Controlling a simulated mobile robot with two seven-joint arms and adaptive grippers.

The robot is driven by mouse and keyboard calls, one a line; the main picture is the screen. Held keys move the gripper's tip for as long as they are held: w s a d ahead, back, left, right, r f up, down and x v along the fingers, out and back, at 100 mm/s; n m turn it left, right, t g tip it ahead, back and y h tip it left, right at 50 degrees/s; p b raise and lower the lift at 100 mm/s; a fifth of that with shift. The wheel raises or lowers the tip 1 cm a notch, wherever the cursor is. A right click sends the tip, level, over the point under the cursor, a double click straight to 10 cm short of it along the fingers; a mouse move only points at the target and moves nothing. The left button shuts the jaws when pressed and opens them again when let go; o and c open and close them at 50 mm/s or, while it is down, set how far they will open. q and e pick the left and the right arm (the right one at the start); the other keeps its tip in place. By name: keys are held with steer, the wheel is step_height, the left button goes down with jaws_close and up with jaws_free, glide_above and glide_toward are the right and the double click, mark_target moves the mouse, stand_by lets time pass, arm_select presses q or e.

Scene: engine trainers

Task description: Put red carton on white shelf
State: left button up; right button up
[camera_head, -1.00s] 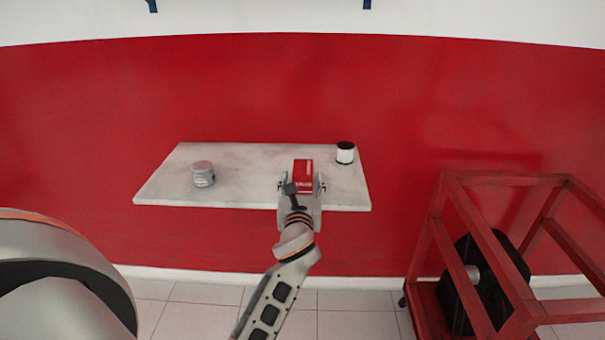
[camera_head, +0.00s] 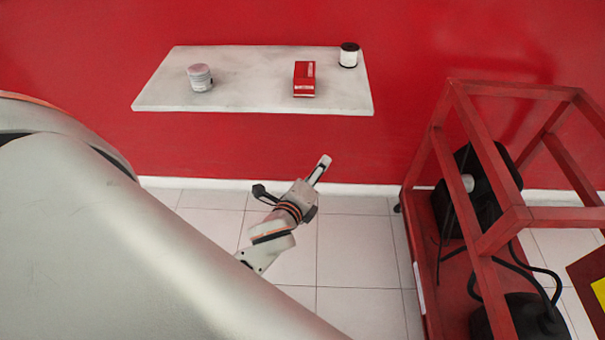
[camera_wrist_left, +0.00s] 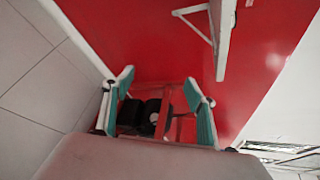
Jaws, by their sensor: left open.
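The red carton (camera_head: 304,79) stands on the white shelf (camera_head: 235,92), right of the shelf's middle and close to its front edge. My left gripper (camera_head: 321,167) is in front of and below the shelf, apart from the carton. In the left wrist view my left gripper (camera_wrist_left: 160,78) is open, with its two teal-lined fingers spread and nothing held between them. My right gripper is in neither view.
A grey-white tin (camera_head: 199,78) stands left on the shelf, and a white can with dark ends (camera_head: 348,55) stands at its back right. A red metal frame cart (camera_head: 480,160) with black parts stands on the right. Tiled floor (camera_head: 350,250) lies clear below the shelf.

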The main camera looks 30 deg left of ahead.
arm_select(q)
steer(key=s+d+f+n+g+h, duration=0.2)
steer(key=s+d+f+n, duration=0.2)
steer(key=s+f+n, duration=0.3)
steer(key=s+d+f+n+g+h, duration=0.1)
steer(key=s+d+f+n+h, duration=0.2)
steer(key=s+f+n, duration=0.5)
steer(key=s+d+n, duration=0.1)
steer(key=s, duration=0.2)
steer(key=shift+f+g, duration=0.2)
steer(key=shift+g, duration=0.2)
steer(key=shift+d, duration=0.1)
steer(key=shift+r+p, duration=0.25)
steer(key=shift+p, duration=0.15)
